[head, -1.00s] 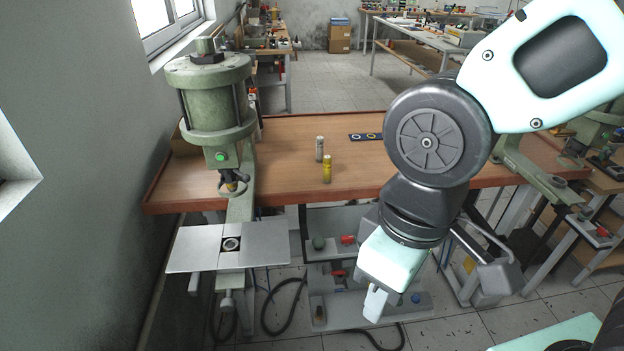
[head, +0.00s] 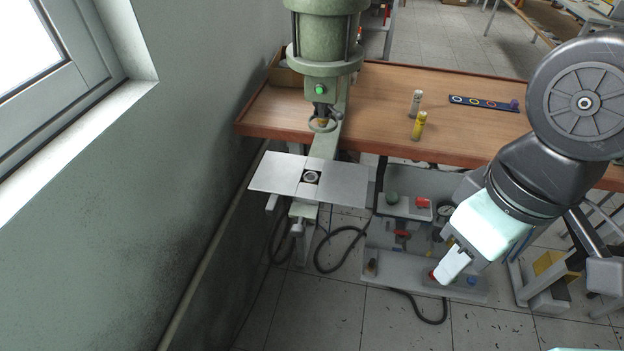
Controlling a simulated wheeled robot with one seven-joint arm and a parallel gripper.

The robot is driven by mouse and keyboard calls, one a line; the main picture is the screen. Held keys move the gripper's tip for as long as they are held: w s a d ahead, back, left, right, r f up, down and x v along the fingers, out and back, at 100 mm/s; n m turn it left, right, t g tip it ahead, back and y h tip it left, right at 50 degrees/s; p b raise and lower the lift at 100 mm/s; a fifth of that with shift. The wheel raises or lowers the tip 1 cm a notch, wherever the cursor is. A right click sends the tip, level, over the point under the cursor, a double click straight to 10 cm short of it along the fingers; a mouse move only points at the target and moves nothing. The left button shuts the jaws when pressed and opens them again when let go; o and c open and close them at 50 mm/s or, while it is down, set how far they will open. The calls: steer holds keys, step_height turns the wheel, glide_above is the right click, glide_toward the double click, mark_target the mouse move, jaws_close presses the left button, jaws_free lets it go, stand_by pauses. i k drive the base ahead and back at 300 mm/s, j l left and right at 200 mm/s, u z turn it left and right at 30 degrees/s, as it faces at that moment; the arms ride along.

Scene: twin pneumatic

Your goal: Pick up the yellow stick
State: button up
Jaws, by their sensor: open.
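The yellow stick (head: 419,126) stands upright on the brown wooden table (head: 381,109), close to its front edge. A pale grey stick (head: 415,103) stands upright just behind it, slightly to the left. My gripper (head: 452,268) hangs in front of the table, lower than its top and to the right of the yellow stick in the picture. It points down and to the left, is empty and is well apart from both sticks. The gap between its fingers is hard to see from this angle.
A green pneumatic press (head: 325,40) stands on the table's left, with a metal plate (head: 343,184) jutting out in front. A dark strip with coloured rings (head: 484,103) lies right of the sticks. A grey panel with valves (head: 412,208) sits below the table. A wall is at left.

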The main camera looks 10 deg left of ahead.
mark_target(419, 124)
steer(key=i+j+z, duration=0.1)
steer(key=i, duration=0.4)
steer(key=i+j, duration=0.25)
steer(key=i, duration=0.3)
steer(key=z, duration=0.05)
